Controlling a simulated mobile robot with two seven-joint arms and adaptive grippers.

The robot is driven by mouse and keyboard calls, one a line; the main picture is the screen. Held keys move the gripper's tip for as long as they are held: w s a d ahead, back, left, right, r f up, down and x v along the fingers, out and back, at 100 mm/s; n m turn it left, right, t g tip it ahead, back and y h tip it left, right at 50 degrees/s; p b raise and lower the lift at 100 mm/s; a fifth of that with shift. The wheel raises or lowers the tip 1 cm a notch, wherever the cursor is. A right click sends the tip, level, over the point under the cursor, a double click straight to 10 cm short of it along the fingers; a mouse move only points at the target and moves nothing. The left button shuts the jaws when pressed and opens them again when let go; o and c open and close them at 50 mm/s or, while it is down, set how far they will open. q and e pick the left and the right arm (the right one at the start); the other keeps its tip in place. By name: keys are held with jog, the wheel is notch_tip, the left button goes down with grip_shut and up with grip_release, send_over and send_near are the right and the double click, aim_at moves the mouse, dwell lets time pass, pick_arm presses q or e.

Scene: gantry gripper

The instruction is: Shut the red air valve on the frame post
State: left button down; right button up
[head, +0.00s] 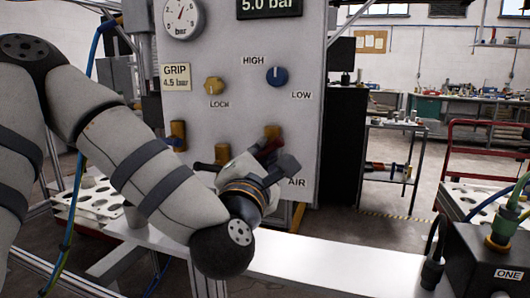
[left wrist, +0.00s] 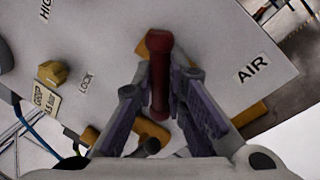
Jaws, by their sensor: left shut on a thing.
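The red air valve handle (left wrist: 160,70) stands between the two fingers of my left gripper (left wrist: 161,90) in the left wrist view. The fingers are shut on the handle, one on each side. In the head view the red handle (head: 268,146) shows only in part, slanting, behind my left gripper (head: 258,160). A brass valve body (head: 272,131) shows just above it on the grey panel (head: 230,60). The AIR label (head: 297,182) is right of and below the handle. My left wrist hides much of the valve. My right gripper is not in view.
The panel also carries a yellow LOCK knob (head: 214,86), a blue HIGH/LOW knob (head: 277,75), a pressure gauge (head: 183,18) and another brass fitting (head: 178,135). A white beam (head: 330,265) runs below. A black box marked ONE (head: 490,260) is at the right.

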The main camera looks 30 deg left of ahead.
pick_arm(q)
jog(key=m, duration=0.5)
jog(key=shift+a+t+h, duration=0.15)
jog(key=shift+t+h, duration=0.25)
jog(key=shift+m+h, duration=0.6)
jog(key=shift+m, duration=1.1)
jog(key=shift+r, duration=0.15)
jog(key=c, duration=1.6)
grip_release()
jog(key=shift+a+f, duration=0.2)
jog(key=shift+a, duration=0.05)
jog(key=shift+d+r, duration=0.1)
jog(key=shift+d, duration=0.1)
